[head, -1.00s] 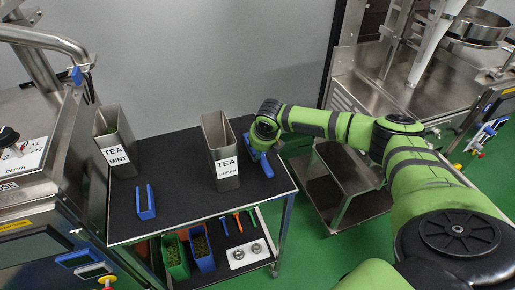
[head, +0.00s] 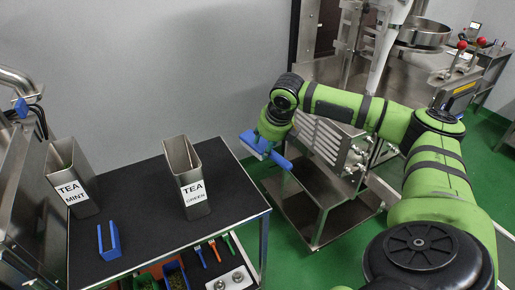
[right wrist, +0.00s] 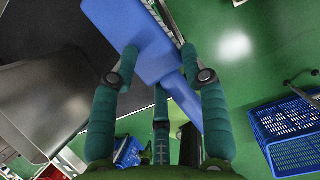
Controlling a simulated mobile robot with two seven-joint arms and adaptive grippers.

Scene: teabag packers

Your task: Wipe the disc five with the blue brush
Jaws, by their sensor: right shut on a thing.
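My right gripper (head: 264,143) is shut on the blue brush (head: 258,150), beyond the right edge of the black-topped table. The brush hangs in the air, apart from the table. No disc that I can pick out as disc five shows in these views. My left gripper is not in view.
The table (head: 145,215) bears steel TEA GREEN (head: 186,170) and TEA MINT (head: 72,185) containers and a blue U-shaped piece (head: 108,241). A steel cart (head: 335,205) and machine with a round bowl (head: 424,32) stand right. A blue crate (right wrist: 288,130) sits on the green floor.

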